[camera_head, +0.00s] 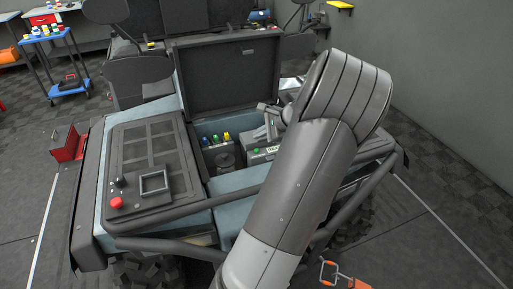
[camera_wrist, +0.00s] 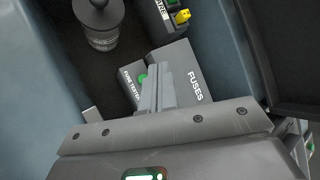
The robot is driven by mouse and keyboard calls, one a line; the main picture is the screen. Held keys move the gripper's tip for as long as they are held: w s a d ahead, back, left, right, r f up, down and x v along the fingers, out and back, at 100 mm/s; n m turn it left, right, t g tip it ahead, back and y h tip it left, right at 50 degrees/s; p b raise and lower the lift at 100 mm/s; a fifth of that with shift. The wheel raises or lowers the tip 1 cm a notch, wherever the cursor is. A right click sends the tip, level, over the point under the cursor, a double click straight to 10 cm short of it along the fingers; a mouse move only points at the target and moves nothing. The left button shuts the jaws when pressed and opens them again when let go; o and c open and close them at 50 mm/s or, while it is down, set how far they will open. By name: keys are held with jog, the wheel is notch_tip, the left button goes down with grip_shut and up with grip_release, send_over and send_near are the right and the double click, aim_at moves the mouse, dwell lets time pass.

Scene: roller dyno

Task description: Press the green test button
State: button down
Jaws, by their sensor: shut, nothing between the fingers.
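The green button (camera_wrist: 142,78) sits on a small grey box (camera_wrist: 178,60) in the wrist view. The box carries a "FUSES" label and a second label ending in "TESTER" beside the button. My gripper (camera_wrist: 160,80) is shut and empty; its fingers lie over the box just right of the button and partly hide its edge. I cannot tell whether they touch it. In the head view, the green button (camera_head: 256,151) shows on the box inside the open compartment, with my gripper (camera_head: 268,124) above it. My arm hides part of the compartment's right side.
A dark cylinder (camera_wrist: 103,30) stands left of the box, and a yellow plug (camera_wrist: 182,16) is above it. The raised lid (camera_head: 228,85) stands behind the compartment. A red knob (camera_head: 116,203) is on the left panel. Compartment walls lie close around the gripper.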

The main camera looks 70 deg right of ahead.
aim_at(255, 150)
jog(key=shift+f, duration=1.7)
jog(key=shift+f, duration=0.15)
dwell(0.7)
jog(key=shift+f, duration=0.35)
jog(key=shift+a+f, duration=0.25)
jog(key=shift+f, duration=0.6)
dwell(0.9)
jog(key=shift+d+r, duration=0.3)
jog(key=shift+r, duration=0.4)
jog(key=shift+s+r, duration=0.1)
jog(key=shift+r, duration=0.1)
